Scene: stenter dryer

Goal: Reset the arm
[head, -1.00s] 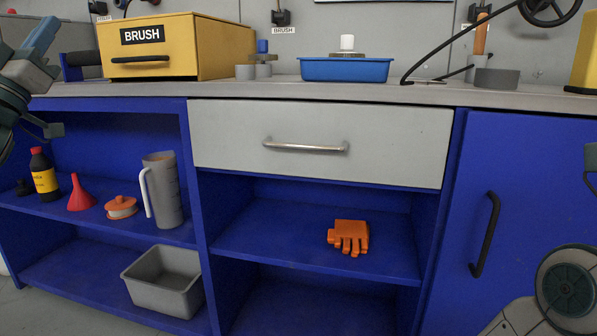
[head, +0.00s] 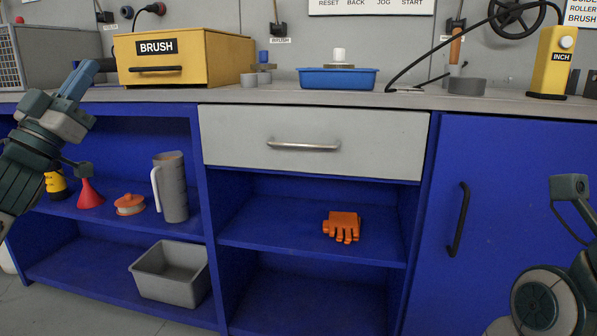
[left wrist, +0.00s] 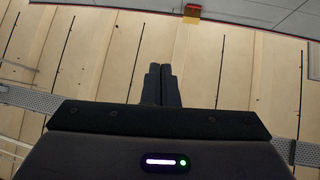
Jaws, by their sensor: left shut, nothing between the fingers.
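My left gripper (head: 88,68) is raised at the left of the head view, in front of the worktop's left end. Its fingers point up and slightly right. In the left wrist view its two dark fingers (left wrist: 161,72) are together with nothing between them. They point towards a pale panelled surface (left wrist: 235,70) some way off. My right arm (head: 545,300) shows at the lower right of the head view, in front of the blue cupboard door (head: 500,200). Its gripper fingers do not show.
The worktop (head: 420,100) carries a yellow BRUSH box (head: 215,60), a blue tray (head: 338,80) and a yellow INCH box (head: 552,65). The drawer (head: 315,135) below is shut. Open shelves hold an orange glove (head: 342,226), a jug (head: 172,188) and a grey bin (head: 170,275).

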